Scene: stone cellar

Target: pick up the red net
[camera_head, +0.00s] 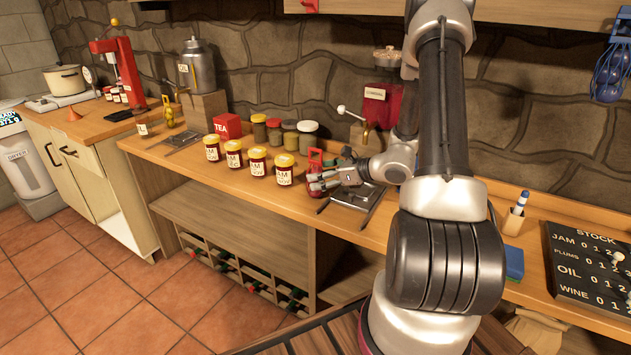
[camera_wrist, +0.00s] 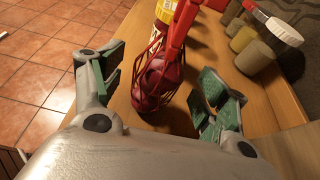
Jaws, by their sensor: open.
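The red net (camera_wrist: 152,86) stands on the wooden counter with dark red round things inside and a red strap on top. In the wrist view it lies between my spread fingers and a little ahead of them. In the head view the red net (camera_head: 315,160) is at the right end of the jar row, partly hidden by my gripper (camera_head: 321,181). My gripper is open in the wrist view (camera_wrist: 163,82), with green pads on both sides of the net. I cannot tell whether either pad touches it.
Several yellow-lidded jam jars (camera_head: 258,162) stand left of the net. Several spice jars (camera_head: 290,133) stand behind. A metal stand (camera_head: 352,205) is close to my gripper. A red dispenser (camera_head: 376,103) stands at the wall. A blue net (camera_head: 610,75) hangs at the far right.

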